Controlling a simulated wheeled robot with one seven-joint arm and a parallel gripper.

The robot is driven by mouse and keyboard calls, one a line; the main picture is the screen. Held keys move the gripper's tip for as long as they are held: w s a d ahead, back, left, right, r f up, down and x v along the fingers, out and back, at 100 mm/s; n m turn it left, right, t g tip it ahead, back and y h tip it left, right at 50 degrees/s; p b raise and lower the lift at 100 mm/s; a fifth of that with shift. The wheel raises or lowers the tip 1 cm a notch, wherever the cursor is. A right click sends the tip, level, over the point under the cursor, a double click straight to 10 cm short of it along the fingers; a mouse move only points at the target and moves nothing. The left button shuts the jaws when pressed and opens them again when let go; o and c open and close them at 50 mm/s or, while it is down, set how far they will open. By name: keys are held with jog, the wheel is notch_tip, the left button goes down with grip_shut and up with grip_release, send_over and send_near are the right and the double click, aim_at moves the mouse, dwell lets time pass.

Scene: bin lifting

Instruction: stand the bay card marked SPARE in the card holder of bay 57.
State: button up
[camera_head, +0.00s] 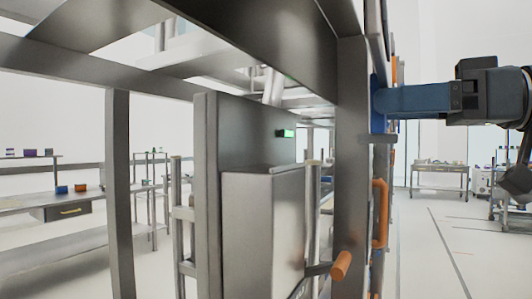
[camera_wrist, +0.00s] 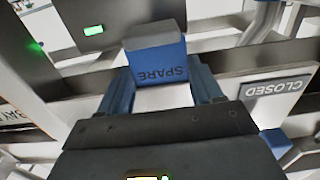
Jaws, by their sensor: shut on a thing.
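The SPARE card (camera_wrist: 160,66) is a blue card with a grey top, its lettering upside down in the wrist view. My gripper (camera_wrist: 162,82) is shut on it, with a blue finger on each side. In the head view my gripper (camera_head: 382,102) reaches in from the right to the metal upright, and the card cannot be made out there. The number 57 and its card holder cannot be picked out in either view.
A grey CLOSED sign (camera_wrist: 274,88) is to the right of the card in the wrist view. A metal upright (camera_head: 352,165) and an orange handle (camera_head: 380,212) stand close to my gripper. A green light (camera_head: 286,133) shows behind the frame. Open floor (camera_head: 450,235) lies at right.

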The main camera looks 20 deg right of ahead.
jog(key=p+x, duration=0.3)
jog(key=x, duration=1.3)
jog(key=shift+w+a+f, duration=0.1)
jog(key=shift+w, duration=0.1)
jog(key=shift+f, duration=1.7)
jog(key=shift+f, duration=0.2)
jog(key=o, duration=1.1)
